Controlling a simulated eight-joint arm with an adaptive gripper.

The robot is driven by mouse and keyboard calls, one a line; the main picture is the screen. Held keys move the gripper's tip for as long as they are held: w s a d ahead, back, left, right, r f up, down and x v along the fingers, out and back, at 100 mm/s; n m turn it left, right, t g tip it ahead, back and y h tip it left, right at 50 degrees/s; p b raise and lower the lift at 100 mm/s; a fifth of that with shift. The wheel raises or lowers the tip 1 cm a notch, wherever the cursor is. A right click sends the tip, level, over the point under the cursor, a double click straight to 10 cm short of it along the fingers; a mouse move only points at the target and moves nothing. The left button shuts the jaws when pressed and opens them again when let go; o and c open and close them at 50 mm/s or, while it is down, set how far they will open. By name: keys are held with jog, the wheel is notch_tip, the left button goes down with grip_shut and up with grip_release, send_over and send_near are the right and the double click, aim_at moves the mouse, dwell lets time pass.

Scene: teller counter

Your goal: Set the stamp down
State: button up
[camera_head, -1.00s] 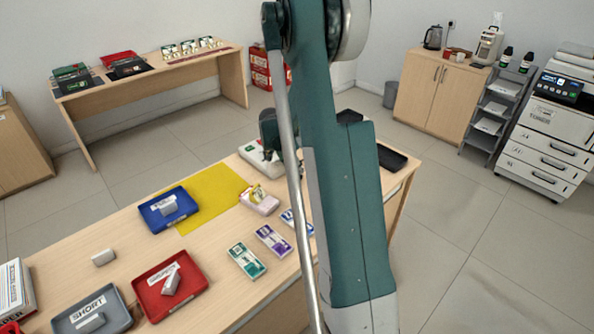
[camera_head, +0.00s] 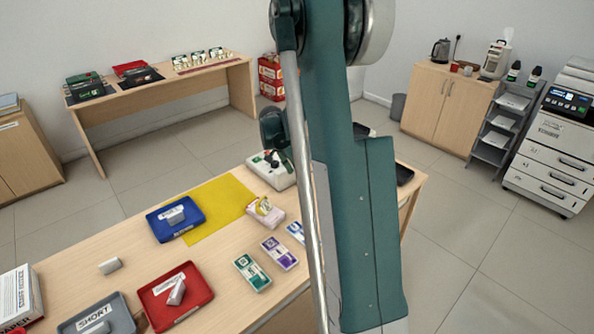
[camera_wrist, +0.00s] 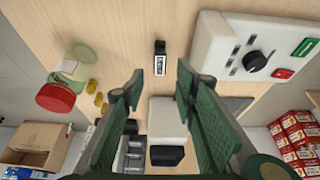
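My gripper (camera_wrist: 159,78) is open in the wrist view, with its two green fingers apart and no object visibly clamped between the tips. A small black block with a white label (camera_wrist: 160,60) shows just beyond the fingertips against the wooden counter; it may be the stamp, but I cannot tell for sure. It appears apart from both fingers. In the head view my arm hides most of the gripper; dark green parts show over the white device (camera_head: 268,172). That device, with a black knob, is at the right in the wrist view (camera_wrist: 222,48).
The counter holds a yellow mat (camera_head: 225,205), a blue tray (camera_head: 158,232), a red tray (camera_head: 160,320), a grey tray (camera_head: 70,328) and banknote bundles (camera_head: 252,272). The wrist view shows a red-lidded jar (camera_wrist: 55,97) and a white block with a black part (camera_wrist: 167,115).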

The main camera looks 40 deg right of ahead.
dwell(0.3)
jog(key=s+a+r+n+t+y, duration=0.15)
jog(key=s+a+r+n, duration=0.3)
jog(key=a+r, duration=0.65)
jog(key=s+a+r+n+t, duration=0.2)
jog(key=s+a+r+n, duration=0.4)
jog(key=a, duration=0.8)
jog(key=s+a+r+n+t+y, duration=0.2)
jog(key=s+a+n, duration=0.5)
jog(key=s+a, duration=1.1)
jog(key=shift+s+a+t+y, duration=0.4)
jog(key=shift+a+t, duration=0.45)
jog(key=shift+a, duration=0.35)
jog(key=shift+r+n, duration=0.1)
jog(key=shift+n, duration=0.15)
